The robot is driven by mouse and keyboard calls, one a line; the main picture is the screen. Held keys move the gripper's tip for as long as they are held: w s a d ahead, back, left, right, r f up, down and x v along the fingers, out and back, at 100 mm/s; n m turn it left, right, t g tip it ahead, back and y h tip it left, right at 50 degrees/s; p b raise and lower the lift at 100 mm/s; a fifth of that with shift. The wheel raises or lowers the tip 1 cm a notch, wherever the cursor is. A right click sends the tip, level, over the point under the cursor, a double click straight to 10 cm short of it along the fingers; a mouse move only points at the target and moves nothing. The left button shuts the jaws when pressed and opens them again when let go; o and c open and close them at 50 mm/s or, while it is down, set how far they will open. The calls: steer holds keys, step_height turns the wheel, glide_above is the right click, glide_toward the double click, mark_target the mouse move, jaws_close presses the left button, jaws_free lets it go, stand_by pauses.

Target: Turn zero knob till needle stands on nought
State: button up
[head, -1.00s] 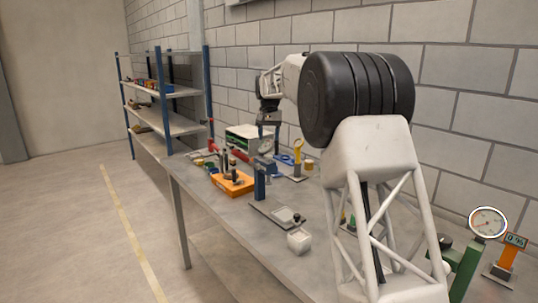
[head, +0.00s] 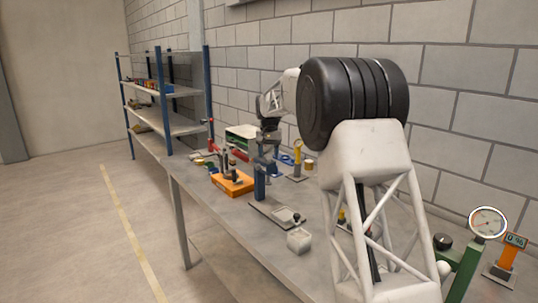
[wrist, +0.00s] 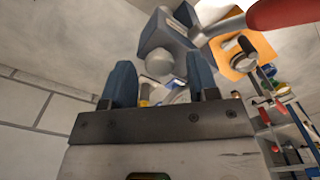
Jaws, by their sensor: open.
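A round white dial gauge (head: 488,222) stands on a green post at the front right in the head view. Its needle is thin, and I cannot read where it stands. My gripper (head: 270,153) is over the far part of the bench in the head view. In the wrist view its two blue fingers (wrist: 160,88) are apart with nothing held between them. A rounded grey knob-like part (wrist: 160,63) on a blue-grey block shows beyond the fingers. I cannot tell whether it is the zero knob. The arm hides part of the bench behind it.
A red-handled tool (wrist: 280,14) crosses the wrist view's top right. An orange display stand (head: 509,252) is at the right.

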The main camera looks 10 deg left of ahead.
steer(key=shift+f, duration=0.25)
steer(key=shift+c, duration=0.3)
steer(key=c, duration=0.8)
steer(key=shift+c, duration=0.2)
steer(key=shift+m, duration=0.4)
steer(key=m, duration=0.9)
steer(key=shift+r, duration=0.1)
